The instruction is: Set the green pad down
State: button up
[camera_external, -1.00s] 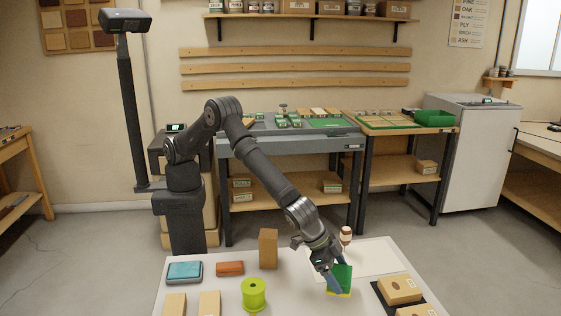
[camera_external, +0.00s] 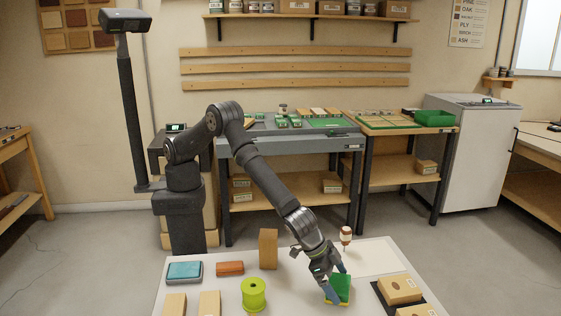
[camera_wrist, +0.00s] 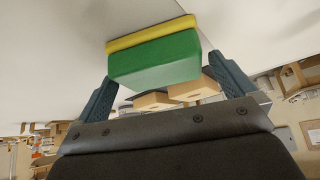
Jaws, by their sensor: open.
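The green pad (camera_external: 342,287), a green block with a yellow layer underneath, is at the white table's surface, right of centre in the external view. In the wrist view the pad (camera_wrist: 155,58) shows its green side, with the yellow layer against the pale tabletop. My gripper (camera_external: 336,285) is low over the table, its fingers spread on either side of the pad. In the wrist view my gripper (camera_wrist: 162,68) is open, with a clear gap between the pad and the right finger. The left finger is close beside the pad; I cannot tell whether it touches.
A lime spool (camera_external: 254,295), a tall wooden block (camera_external: 268,248), an orange block (camera_external: 230,268) and a teal case (camera_external: 185,272) are left.

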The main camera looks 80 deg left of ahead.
aim_at(345, 284)
jog(key=v, duration=1.1)
jog(key=shift+s+r, duration=0.25)
jog(key=shift+r, duration=0.05)
jog(key=x, duration=1.2)
jog(key=shift+f, duration=0.1)
notch_tip(345, 284, up, 2)
jog(key=shift+a+r, duration=0.1)
jog(key=shift+r, duration=0.6)
jog(key=shift+f, duration=0.1)
